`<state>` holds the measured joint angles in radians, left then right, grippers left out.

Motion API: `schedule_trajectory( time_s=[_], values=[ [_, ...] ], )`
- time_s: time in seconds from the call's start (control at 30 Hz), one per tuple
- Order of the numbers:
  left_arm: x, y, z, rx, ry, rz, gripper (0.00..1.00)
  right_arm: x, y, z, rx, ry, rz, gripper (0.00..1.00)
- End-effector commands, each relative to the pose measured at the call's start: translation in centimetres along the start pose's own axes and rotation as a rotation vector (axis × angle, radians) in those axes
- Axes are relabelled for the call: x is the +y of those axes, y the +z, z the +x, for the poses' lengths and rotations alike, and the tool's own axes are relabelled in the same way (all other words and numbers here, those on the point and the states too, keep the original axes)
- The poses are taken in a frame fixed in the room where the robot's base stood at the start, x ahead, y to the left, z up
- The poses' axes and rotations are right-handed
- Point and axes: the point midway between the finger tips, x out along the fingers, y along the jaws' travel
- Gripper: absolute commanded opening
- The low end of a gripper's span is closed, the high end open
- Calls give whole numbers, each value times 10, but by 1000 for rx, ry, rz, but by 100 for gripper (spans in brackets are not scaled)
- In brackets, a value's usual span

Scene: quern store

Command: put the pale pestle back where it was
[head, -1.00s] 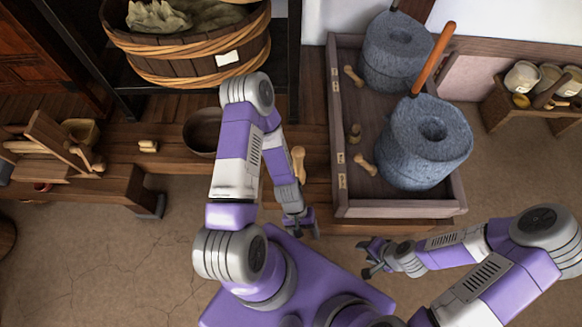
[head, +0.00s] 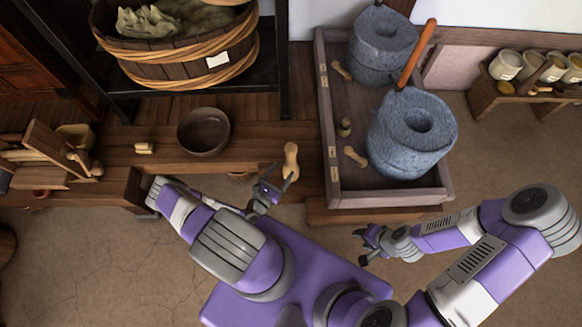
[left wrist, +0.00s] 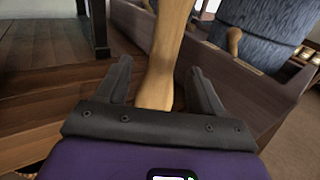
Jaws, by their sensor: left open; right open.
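A pale wooden pestle (head: 290,158) is at the front of the dark wooden bench, left of the tray. I cannot tell whether it stands or lies. My left gripper (head: 277,179) is open at its near end. In the left wrist view the pestle (left wrist: 169,45) runs between the spread fingers of my left gripper (left wrist: 160,72), with a gap visible on its right side. My right gripper (head: 366,244) is open and empty in front of the tray.
Two grey stone querns (head: 412,150) (head: 383,45) stand in the tray, the nearer with an orange-brown handle (head: 417,55). A dark bowl (head: 203,131) and a small wooden block (head: 144,148) are on the bench (head: 255,137). A wooden tub (head: 180,62) stands behind.

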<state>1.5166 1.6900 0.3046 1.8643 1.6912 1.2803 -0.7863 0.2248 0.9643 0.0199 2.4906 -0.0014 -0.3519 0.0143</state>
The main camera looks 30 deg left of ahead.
Motion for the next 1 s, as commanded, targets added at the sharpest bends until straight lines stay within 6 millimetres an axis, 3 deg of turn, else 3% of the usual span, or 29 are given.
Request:
schedule_trajectory(
  time_s=[0.4, 0.73, 1.0],
  values=[
    [-5, -7, 56, -3, -10, -2, 67, 8, -1, 20, 0, 0, 0, 46],
    [-4, -5, 63, -2, -9, -1, 67, 8, -1, 21, 0, 0, 0, 46],
    [-5, -5, 63, -2, -10, -1, 26, 8, -1, 21, 0, 0, 0, 46]
  ],
)
